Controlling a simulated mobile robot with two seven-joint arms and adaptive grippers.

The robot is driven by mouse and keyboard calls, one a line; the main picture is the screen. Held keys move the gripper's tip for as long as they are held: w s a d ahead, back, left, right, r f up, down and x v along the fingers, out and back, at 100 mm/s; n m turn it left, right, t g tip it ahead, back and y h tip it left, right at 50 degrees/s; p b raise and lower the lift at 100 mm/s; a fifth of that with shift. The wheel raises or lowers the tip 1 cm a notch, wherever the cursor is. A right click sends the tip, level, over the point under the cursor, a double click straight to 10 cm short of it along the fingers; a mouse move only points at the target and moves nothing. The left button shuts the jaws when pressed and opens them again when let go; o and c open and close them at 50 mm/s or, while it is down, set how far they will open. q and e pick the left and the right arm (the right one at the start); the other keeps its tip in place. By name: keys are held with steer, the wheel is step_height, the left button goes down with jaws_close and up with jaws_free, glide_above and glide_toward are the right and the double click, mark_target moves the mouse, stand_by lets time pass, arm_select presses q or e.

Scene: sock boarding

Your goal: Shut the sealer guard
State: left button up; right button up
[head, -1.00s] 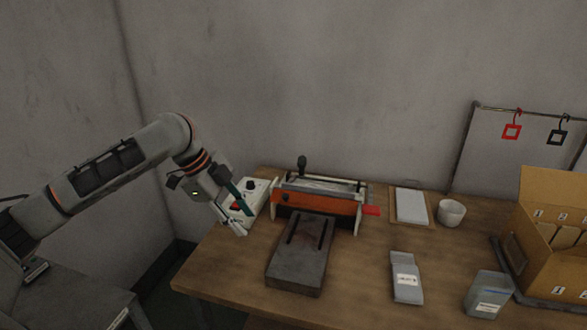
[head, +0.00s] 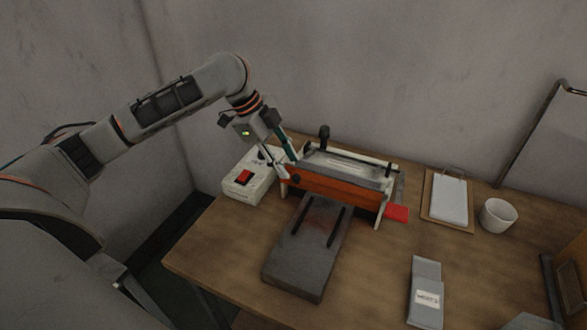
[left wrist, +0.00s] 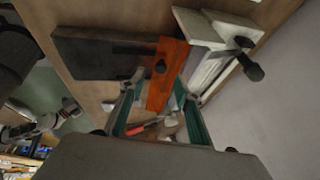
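The sealer has an orange front panel (head: 335,190), white end plates and a dark upright knob (head: 324,132). The panel also shows in the left wrist view (left wrist: 167,75), with a small dark knob on it. I cannot tell for certain which part is the guard or how far it is shut. My left gripper (head: 284,172) is at the sealer's left end, just in front of the panel. In the left wrist view its teal-padded fingers (left wrist: 158,84) are spread, with the panel's end between or beyond the tips. Contact is unclear. My right gripper is not seen.
A white control box (head: 250,178) with a red switch stands left of the sealer. A dark slotted plate (head: 305,255) lies in front, and a red tab (head: 397,213) sticks out right. A clipboard (head: 449,197), white cup (head: 497,215) and grey packet (head: 426,290) are further right.

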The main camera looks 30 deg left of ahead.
mark_target(296, 176)
arm_select(q)
steer(key=shift+x, duration=2)
steer(key=shift+w, duration=0.1)
jaws_close()
